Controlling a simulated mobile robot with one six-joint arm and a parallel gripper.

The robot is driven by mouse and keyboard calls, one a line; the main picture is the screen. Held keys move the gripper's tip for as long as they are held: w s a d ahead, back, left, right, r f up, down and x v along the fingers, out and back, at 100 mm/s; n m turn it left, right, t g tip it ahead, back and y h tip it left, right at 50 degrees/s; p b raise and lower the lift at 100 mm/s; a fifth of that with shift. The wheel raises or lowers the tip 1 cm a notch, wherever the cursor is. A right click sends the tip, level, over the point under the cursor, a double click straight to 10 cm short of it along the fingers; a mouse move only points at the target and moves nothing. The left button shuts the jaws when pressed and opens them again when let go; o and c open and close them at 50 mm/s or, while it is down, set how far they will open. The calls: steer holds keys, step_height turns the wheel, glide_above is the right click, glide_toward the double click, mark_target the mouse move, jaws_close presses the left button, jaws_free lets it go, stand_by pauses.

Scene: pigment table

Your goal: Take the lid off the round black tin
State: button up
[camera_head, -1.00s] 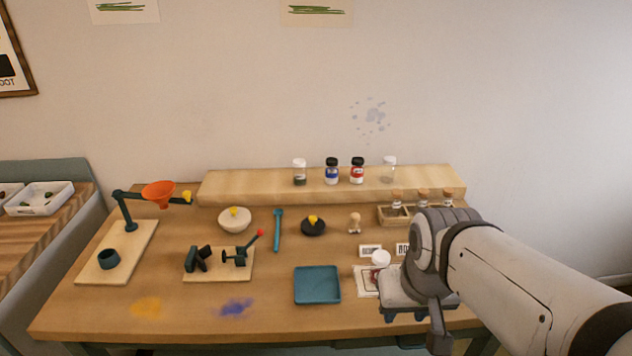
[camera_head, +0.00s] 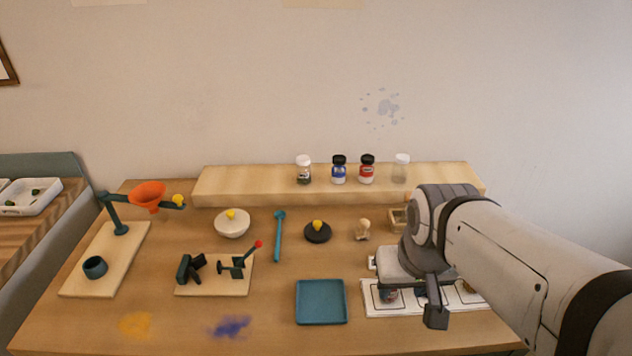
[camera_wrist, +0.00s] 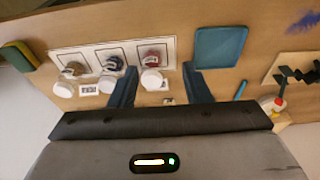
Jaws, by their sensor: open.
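The lid is on. I cannot make the tin out in the wrist view. My gripper (camera_head: 410,292) is to the right of the tin and nearer the front edge, over the white card. In the wrist view my gripper (camera_wrist: 160,75) is open, and a white-lidded jar (camera_wrist: 152,80) shows between its fingers. I cannot tell whether they touch it.
The white card (camera_wrist: 112,54) holds several jars. A teal tray (camera_head: 321,302) lies left of it. A raised shelf (camera_head: 240,187) with bottles runs behind.

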steer(key=w+a+f+n+y+b, duration=0.1)
steer(key=w+a+n+b, duration=0.35)
steer(key=w, duration=1.15)
steer(key=t, duration=0.1)
glide_toward(317, 222)
steer(key=f, duration=0.1)
steer(key=shift+t+y, duration=0.3)
steer(key=shift+y, duration=0.1)
steer(key=x, duration=0.7)
steer(key=shift+d+f+p, duration=0.25)
steer(key=shift+f+p, duration=0.15)
jaws_close()
